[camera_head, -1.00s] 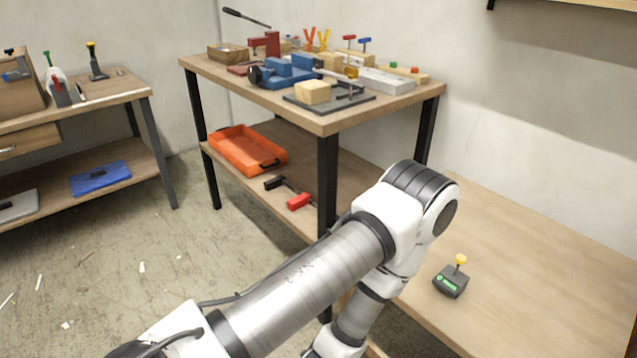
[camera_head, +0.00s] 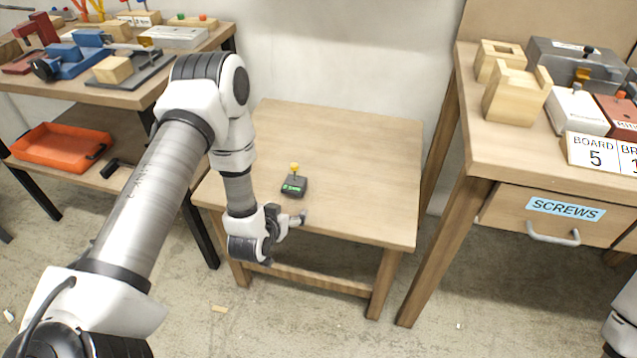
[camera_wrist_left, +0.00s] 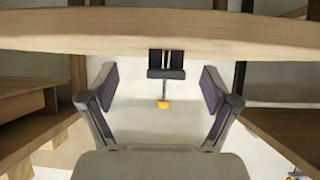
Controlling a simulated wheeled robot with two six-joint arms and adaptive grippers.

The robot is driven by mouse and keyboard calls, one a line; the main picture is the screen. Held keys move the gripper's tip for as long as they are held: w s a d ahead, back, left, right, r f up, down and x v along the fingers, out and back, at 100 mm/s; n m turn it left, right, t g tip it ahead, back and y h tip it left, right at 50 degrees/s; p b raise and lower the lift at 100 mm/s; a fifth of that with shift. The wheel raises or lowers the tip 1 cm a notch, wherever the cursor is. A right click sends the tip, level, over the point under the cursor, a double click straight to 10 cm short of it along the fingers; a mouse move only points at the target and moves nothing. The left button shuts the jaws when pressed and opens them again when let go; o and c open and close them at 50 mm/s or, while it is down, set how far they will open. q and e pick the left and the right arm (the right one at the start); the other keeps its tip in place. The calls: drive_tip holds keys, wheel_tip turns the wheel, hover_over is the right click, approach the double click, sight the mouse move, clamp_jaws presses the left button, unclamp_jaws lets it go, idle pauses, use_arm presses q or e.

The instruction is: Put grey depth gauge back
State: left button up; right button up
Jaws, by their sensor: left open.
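The grey depth gauge (camera_head: 294,186) is a small dark block with a green display and a yellow knob on top. It stands upright on the low wooden table (camera_head: 360,165), left of the middle. My left gripper (camera_head: 286,238) is at the table's front edge, nearer to me than the gauge, and apart from it. In the left wrist view the gauge (camera_wrist_left: 166,66) appears upside down, framed between the spread, empty fingers (camera_wrist_left: 160,88) but beyond them. My right gripper is not in view.
A workbench (camera_head: 200,48) with blue and red tools stands at left, an orange tray (camera_head: 60,148) on its lower shelf. At right, a taller bench (camera_head: 480,150) holds wooden blocks (camera_head: 515,95), labelled boxes and a SCREWS drawer (camera_head: 560,212). The low table is otherwise clear.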

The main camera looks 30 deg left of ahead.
sight(295, 178)
use_arm(q)
drive_tip(key=shift+t+y, duration=0.4)
drive_tip(key=shift+t, duration=0.3)
drive_tip(key=w+a+r, duration=0.2)
drive_tip(key=r, duration=0.1)
drive_tip(key=shift+w, duration=0.4)
drive_tip(key=x, duration=0.7)
drive_tip(key=shift+w+d+b, duration=0.15)
drive_tip(key=shift+w+b, duration=0.25)
drive_tip(key=shift+w, duration=0.05)
drive_tip(key=c, duration=1.5)
drive_tip(key=shift+r, duration=0.1)
drive_tip(key=shift+r, duration=0.6)
wheel_tip(295, 178, up, 2)
drive_tip(key=shift+r+p, duration=0.25)
drive_tip(key=shift+p, duration=0.15)
drive_tip(key=s+d, duration=0.3)
drive_tip(key=s, duration=0.1)
drive_tip(key=s+d, duration=0.3)
drive_tip(key=s, duration=0.2)
drive_tip(key=s+d+r, duration=0.1)
drive_tip(key=s+d, duration=0.1)
drive_tip(key=s, duration=0.2)
drive_tip(key=shift+s+d+r, duration=0.1)
drive_tip(key=shift+s+d, duration=0.1)
drive_tip(key=shift+d, duration=0.2)
